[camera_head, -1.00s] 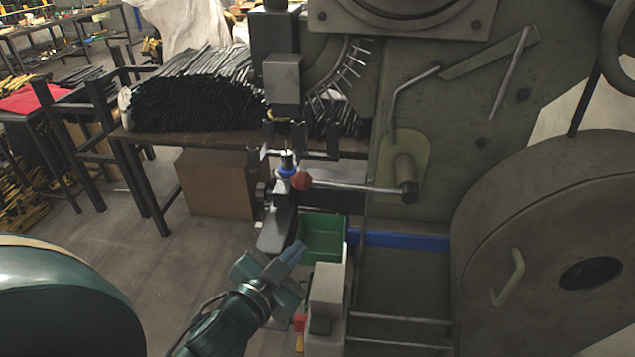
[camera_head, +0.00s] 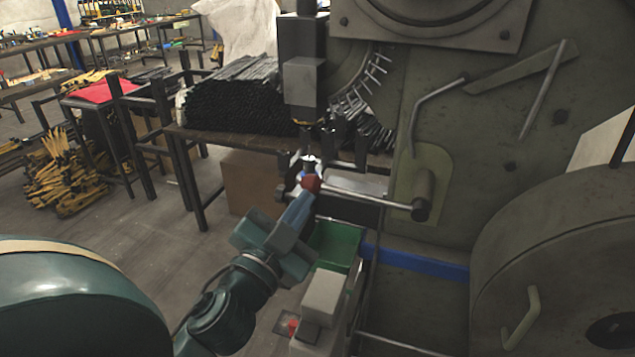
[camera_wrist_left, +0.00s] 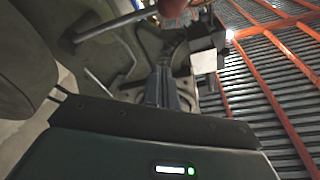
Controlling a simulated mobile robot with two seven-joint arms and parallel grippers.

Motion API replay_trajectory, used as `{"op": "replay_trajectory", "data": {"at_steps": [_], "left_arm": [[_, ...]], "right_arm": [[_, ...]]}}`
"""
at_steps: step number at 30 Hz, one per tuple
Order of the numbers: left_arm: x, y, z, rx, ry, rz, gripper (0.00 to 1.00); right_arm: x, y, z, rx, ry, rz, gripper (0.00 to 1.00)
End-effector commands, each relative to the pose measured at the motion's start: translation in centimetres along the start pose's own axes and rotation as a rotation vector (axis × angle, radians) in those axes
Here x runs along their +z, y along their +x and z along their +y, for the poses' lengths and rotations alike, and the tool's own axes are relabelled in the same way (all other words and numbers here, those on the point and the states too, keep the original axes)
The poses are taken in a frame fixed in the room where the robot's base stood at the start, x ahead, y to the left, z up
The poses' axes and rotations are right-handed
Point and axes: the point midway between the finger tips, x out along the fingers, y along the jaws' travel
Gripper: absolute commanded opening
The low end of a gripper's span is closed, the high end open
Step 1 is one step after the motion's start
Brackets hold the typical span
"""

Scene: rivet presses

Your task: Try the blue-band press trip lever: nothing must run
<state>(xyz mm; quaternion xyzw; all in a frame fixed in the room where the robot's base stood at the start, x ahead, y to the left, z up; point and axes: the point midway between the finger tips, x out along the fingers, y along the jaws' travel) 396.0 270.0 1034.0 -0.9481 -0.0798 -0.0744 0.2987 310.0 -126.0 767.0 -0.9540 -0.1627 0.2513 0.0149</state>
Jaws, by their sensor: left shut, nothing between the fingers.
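The press (camera_head: 500,110) is a large grey-green machine with a blue band (camera_head: 415,260) low across its frame. Its trip lever (camera_head: 370,197) is a thin metal rod, roughly level, running left from a round pivot and ending in a red knob (camera_head: 311,183). My left gripper (camera_head: 301,205) is shut and empty, its fingertips just below the knob. I cannot tell if they touch it. The wrist view shows the shut fingers (camera_wrist_left: 165,87), with the knob (camera_wrist_left: 172,7) beyond them at the top edge and the rod (camera_wrist_left: 115,24) to its left. My right gripper is out of view.
A green bin (camera_head: 340,238) and a pale box (camera_head: 323,296) with a red button (camera_head: 293,326) stand close to my left gripper. The press's large round cover (camera_head: 550,250) fills the right. A bench with dark rods (camera_head: 240,100) stands behind.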

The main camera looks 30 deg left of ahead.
Motion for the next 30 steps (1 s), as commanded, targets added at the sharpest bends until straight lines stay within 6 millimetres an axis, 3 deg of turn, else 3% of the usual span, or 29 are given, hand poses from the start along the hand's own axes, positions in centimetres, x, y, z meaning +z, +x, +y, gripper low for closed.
{"op": "replay_trajectory", "data": {"at_steps": [10,27,30], "left_arm": [[-0.1,0.8,0.0,0.001,0.001,0.000,0.00],[-0.2,10.2,-0.1,0.000,0.002,0.001,0.00],[1.6,9.5,0.2,0.002,0.002,-0.006,0.00]], "right_arm": [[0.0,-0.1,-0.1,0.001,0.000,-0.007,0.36],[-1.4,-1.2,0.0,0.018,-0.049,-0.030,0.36],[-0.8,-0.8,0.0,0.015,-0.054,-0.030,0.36]]}}
